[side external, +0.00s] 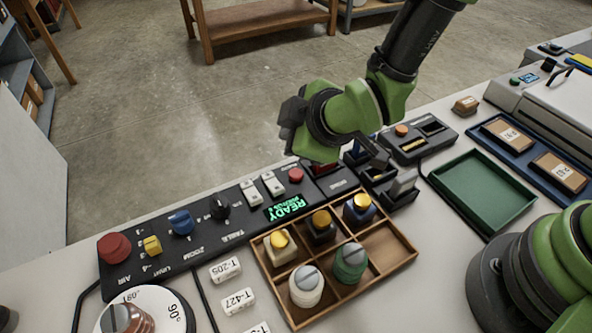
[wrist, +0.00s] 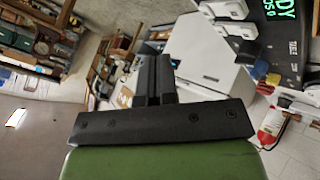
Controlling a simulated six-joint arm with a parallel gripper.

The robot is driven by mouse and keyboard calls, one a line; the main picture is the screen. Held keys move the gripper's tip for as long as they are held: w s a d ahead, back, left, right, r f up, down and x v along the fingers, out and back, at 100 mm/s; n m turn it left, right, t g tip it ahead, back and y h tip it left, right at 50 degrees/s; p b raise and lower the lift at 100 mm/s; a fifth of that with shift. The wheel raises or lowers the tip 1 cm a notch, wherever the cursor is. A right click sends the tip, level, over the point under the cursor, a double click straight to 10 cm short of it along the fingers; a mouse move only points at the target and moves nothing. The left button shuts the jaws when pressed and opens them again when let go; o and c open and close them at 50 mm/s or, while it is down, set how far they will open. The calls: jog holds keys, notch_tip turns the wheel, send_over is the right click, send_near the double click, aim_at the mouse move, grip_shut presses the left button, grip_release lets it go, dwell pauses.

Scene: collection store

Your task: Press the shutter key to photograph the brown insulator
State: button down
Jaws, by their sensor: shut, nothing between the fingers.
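The brown insulator (side external: 138,318) stands on a white round turntable (side external: 166,306) at the bottom left of the side view, partly cut off by the frame. The black control panel (side external: 150,262) has a green display (side external: 285,208) reading READY. Beside the display are two pale keys (side external: 250,192) and a red round button (side external: 296,174). I cannot read which one is the shutter key. My gripper (side external: 290,118) is held above and behind the panel, apart from the keys. Its dark fingers (wrist: 155,68) are shut and empty in the wrist view.
A wooden compartment tray (side external: 408,252) holds several knob-topped pieces in front of the panel. Tags (side external: 226,269) lie beside it. A green tray (side external: 485,190) and a blue tray with boxes stand at right. The panel carries a red mushroom button (side external: 114,247) and several knobs.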

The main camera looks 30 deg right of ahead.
aim_at(296, 176)
jog(key=shift+f, duration=2.8)
jog(key=shift+f, duration=0.15)
jog(key=shift+f, duration=0.25)
jog(key=shift+f, duration=0.7)
dwell(0.4)
dwell(0.4)
jog(key=shift+s, duration=0.1)
jog(key=shift+d+r, duration=0.1)
jog(key=shift+r, duration=0.9)
jog(key=shift+s, duration=0.1)
jog(key=shift+r, duration=0.15)
